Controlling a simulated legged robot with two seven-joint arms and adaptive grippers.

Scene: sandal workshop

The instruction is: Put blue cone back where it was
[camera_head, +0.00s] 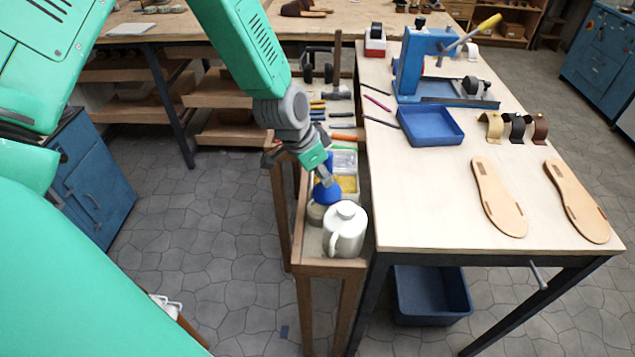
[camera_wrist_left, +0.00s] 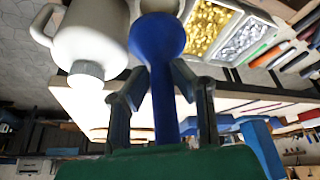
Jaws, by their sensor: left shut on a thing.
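The blue cone (camera_head: 327,194) has a narrow stem and a wide rounded end; it also shows in the left wrist view (camera_wrist_left: 157,42). My left gripper (camera_head: 322,174) is shut on its stem, with the fingers on either side in the wrist view (camera_wrist_left: 156,95). The wide end points down, over or at a small beige pot (camera_head: 316,213) on the narrow wooden stand. I cannot tell whether cone and pot touch. A white jug (camera_head: 345,231) stands close beside them at the stand's front end. My right gripper is not in view.
Behind the cone, the narrow stand (camera_head: 312,258) holds bins of yellow and silver bits (camera_wrist_left: 205,28) and a row of tools. On the right, the pale workbench (camera_head: 430,190) bears a blue tray (camera_head: 430,126), a blue press (camera_head: 411,65) and two soles (camera_head: 499,198).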

